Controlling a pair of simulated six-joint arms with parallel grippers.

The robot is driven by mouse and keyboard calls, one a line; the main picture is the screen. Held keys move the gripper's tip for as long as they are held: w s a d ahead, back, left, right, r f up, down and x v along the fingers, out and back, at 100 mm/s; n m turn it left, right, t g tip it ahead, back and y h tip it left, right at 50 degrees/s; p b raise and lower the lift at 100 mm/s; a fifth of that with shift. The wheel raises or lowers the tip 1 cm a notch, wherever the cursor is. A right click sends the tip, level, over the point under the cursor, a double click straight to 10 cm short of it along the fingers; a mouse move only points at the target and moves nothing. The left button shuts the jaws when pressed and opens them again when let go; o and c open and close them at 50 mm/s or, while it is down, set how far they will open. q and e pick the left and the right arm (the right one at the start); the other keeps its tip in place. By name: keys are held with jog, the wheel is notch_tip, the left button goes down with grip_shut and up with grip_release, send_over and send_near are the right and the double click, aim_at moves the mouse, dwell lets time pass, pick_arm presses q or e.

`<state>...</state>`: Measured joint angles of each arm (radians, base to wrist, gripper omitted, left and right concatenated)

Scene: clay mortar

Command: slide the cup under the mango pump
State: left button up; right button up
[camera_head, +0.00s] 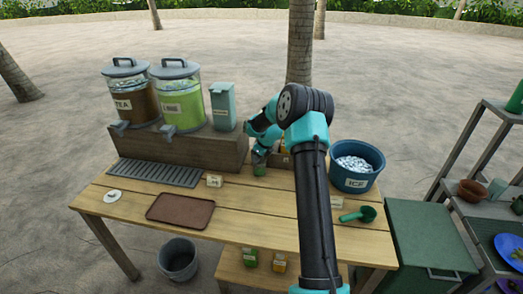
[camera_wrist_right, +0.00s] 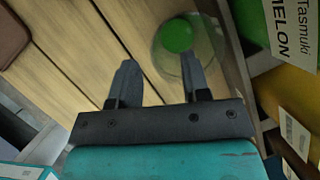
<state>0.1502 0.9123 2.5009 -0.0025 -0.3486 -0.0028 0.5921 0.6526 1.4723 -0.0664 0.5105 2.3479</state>
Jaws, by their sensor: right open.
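The clear cup with green contents (camera_head: 260,170) stands on the table in front of the wooden stand. It also shows in the right wrist view (camera_wrist_right: 177,36). My right gripper (camera_head: 262,155) is low at the cup, its jaws pointing down. In the wrist view its open fingers (camera_wrist_right: 160,75) have the cup at the tip of the right-hand finger, which overlaps it; I cannot tell whether they touch. The mango pump cannot be made out; my right arm hides much of the area behind the cup.
Tea (camera_head: 135,100) and green (camera_head: 178,100) dispensers stand on the wooden stand (camera_head: 180,148). An ice bucket (camera_head: 345,178) and green scoop (camera_head: 360,214) are at right. A drip tray (camera_head: 160,172) and brown tray (camera_head: 180,211) lie at left. The table middle (camera_head: 245,210) is clear.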

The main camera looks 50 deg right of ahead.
aim_at(254, 164)
jog(key=shift+x, duration=1.55)
grip_shut()
